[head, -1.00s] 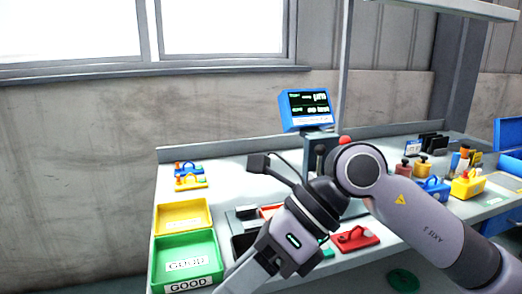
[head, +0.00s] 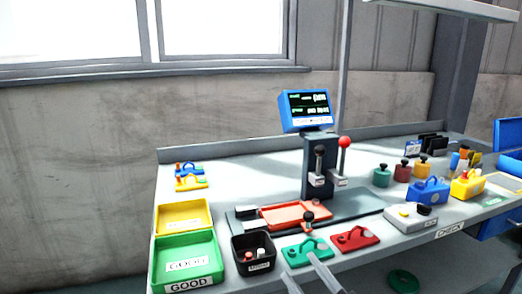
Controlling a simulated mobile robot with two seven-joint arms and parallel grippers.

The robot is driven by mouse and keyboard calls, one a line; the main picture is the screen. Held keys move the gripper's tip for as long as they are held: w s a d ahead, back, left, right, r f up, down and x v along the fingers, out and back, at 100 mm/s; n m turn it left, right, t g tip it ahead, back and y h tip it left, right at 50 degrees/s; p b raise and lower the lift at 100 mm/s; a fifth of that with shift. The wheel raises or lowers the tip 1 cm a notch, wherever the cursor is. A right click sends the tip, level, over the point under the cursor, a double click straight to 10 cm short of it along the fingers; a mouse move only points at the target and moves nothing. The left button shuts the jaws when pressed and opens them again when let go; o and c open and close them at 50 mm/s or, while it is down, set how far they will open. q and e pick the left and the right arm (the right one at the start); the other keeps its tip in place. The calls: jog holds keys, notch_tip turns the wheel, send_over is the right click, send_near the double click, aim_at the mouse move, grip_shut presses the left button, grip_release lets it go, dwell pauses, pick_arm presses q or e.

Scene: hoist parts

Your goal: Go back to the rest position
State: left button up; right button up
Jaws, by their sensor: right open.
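My right gripper (head: 308,278) shows only as two fingertips at the bottom edge of the head view. They are apart, with nothing seen between them. They are in front of the green plate part (head: 307,250) and the red plate part (head: 355,238) at the table's front edge. The rest of the right arm is out of view. My left gripper is not in view.
The workbench (head: 250,162) carries a test stand with a blue display (head: 307,108) and an orange tray (head: 297,215). A green GOOD bin (head: 188,262), a yellow bin (head: 183,215) and a black bin (head: 253,254) stand at left. Weights and a control box (head: 411,217) stand at right.

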jog(key=s+d+f+m+g+h, duration=0.1)
jog(key=s+d+f+m+h, duration=0.2)
jog(key=f, duration=0.5)
jog(key=s+d+f+m+g+h, duration=0.1)
jog(key=d+f+m+h, duration=0.35)
jog(key=f, duration=0.25)
jog(key=s+d+f+m+g+h, duration=0.2)
jog(key=s+f+m+g, duration=0.1)
jog(key=s+f, duration=0.35)
jog(key=s+d+f+m+g+h, duration=0.2)
jog(key=s+f+g, duration=0.25)
jog(key=f, duration=0.25)
pick_arm(q)
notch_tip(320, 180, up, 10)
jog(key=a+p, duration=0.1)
jog(key=p, duration=1.2)
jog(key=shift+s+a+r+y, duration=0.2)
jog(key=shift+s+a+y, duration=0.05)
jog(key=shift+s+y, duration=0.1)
pick_arm(e)
notch_tip(320, 180, up, 11)
jog(key=d+t, duration=0.1)
jog(key=shift+s+d, duration=0.15)
jog(key=shift+s, duration=0.15)
jog(key=shift+f, duration=0.1)
